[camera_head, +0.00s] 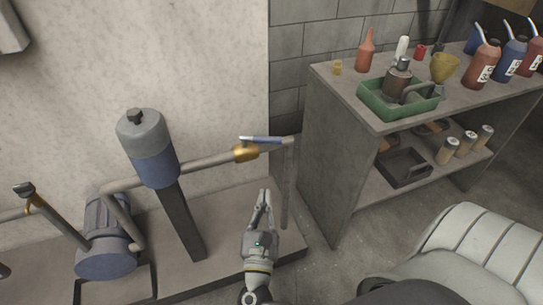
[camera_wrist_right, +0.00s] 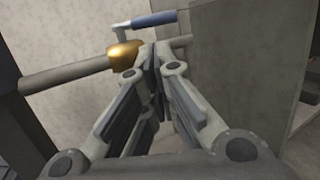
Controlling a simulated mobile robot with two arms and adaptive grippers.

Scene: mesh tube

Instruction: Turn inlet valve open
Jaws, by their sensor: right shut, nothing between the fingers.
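A brass valve (camera_head: 245,152) sits on a grey horizontal pipe (camera_head: 205,163). Its lever handle (camera_head: 262,140) has a blue grip and lies roughly along the pipe, pointing right. My right gripper (camera_head: 265,198) is shut and empty, below and a little right of the valve, apart from it in the head view. In the right wrist view the brass valve (camera_wrist_right: 125,55) and blue handle (camera_wrist_right: 155,19) show beyond the shut fingertips (camera_wrist_right: 157,52), which overlap the pipe in the picture. My left gripper is not in view.
A blue-and-grey cylinder (camera_head: 150,150) on a post stands left of the valve, with a motor-like pump (camera_head: 107,237) beyond it. A shelf unit (camera_head: 330,135) at right holds a green tray (camera_head: 372,106) and bottles. A light ribbed seat (camera_head: 480,250) is at lower right.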

